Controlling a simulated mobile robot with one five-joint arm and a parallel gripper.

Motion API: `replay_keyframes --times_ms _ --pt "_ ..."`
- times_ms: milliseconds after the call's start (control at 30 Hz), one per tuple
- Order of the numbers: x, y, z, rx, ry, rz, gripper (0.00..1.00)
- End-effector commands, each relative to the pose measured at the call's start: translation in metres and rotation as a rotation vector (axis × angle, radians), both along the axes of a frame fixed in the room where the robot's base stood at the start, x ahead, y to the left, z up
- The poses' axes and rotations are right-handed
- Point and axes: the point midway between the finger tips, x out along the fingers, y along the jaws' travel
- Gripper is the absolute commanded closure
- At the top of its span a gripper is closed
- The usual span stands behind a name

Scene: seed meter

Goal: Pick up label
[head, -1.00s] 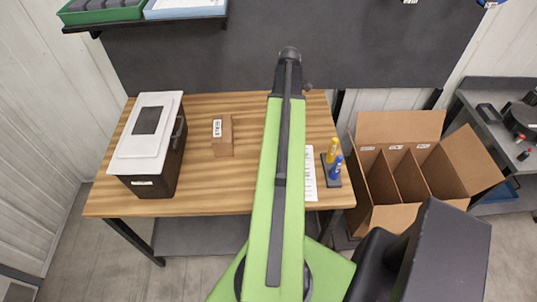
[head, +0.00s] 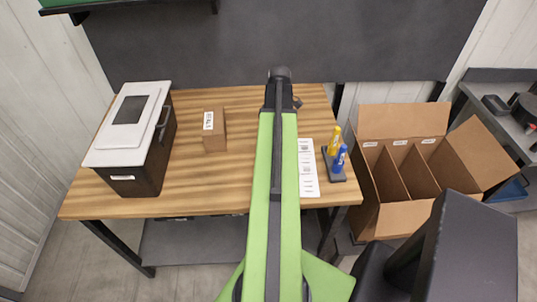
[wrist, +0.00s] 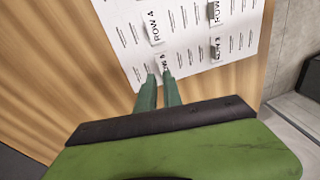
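Several small white labels with black text stand on a printed white sheet (wrist: 190,30); the sheet also shows in the head view (head: 308,172), partly hidden by my arm. In the wrist view, one label reads ROW A (wrist: 154,33) and another stands at the right (wrist: 216,49). My gripper (wrist: 158,75) points at the sheet's near edge. Its two green fingers are slightly apart, with a narrow gap between them. A label (wrist: 164,66) is at the fingertips, its lower part hidden; I cannot tell whether they touch it. The gripper is hidden in the head view.
On the wooden table (head: 185,190) stand a dark white-lidded bin (head: 135,125), a small labelled brown box (head: 214,130) and a holder with yellow (head: 334,140) and blue (head: 340,158) bottles. An open divided cardboard box (head: 400,215) stands right of the table.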

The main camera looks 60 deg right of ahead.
Motion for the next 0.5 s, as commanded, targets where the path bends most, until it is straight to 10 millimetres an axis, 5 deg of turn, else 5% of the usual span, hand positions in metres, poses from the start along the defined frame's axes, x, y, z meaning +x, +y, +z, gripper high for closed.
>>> replay_keyframes --times_ms 200,500 --pt "0.001 0.005 -0.044 0.0 0.0 0.001 0.9" --pt "0.002 0.007 -0.044 0.0 0.0 0.001 0.91"
